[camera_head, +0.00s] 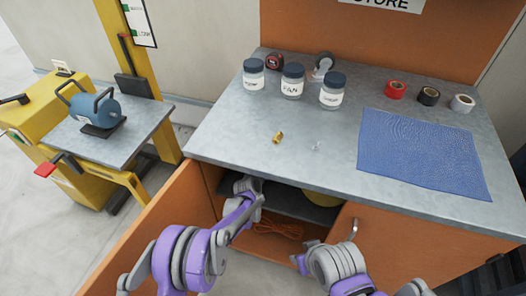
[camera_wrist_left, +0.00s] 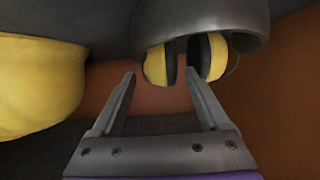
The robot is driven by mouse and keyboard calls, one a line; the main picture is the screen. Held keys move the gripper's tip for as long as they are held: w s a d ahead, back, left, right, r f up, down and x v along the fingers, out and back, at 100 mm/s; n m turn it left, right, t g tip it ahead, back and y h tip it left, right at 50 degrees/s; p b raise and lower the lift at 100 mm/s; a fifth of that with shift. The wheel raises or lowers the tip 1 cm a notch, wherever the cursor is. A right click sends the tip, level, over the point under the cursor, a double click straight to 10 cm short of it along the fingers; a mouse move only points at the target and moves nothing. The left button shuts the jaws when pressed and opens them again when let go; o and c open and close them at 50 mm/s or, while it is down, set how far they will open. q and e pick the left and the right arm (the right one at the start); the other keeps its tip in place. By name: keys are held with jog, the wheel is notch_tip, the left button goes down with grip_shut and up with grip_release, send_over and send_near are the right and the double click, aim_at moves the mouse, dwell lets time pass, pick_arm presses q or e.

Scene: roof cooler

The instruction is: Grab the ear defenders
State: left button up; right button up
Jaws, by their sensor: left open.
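The ear defenders have yellow cups with black cushions; they show at the top middle of the left wrist view (camera_wrist_left: 212,57). A dark grey rounded shape above partly covers them. I cannot tell whether it is their band or another thing. My left gripper (camera_wrist_left: 160,85) is open and empty, its fingertips a little short of the cups, with the right finger nearer them. In the head view my left arm reaches into the open cupboard (camera_head: 318,222) under the worktop; the ear defenders cannot be made out there. My right arm is at the bottom, its gripper not visible.
A yellow rounded object (camera_wrist_left: 38,85) is close on the left in the wrist view. Orange cord (camera_head: 277,229) lies low in the cupboard. The open door (camera_head: 160,222) flanks my left arm. The worktop (camera_head: 235,135) above holds jars, tape rolls and a blue mat.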

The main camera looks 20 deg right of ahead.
pick_arm(q)
jog(key=shift+b+x, duration=0.35)
jog(key=shift+x, duration=2.7)
jog(key=shift+r, duration=0.1)
grip_shut()
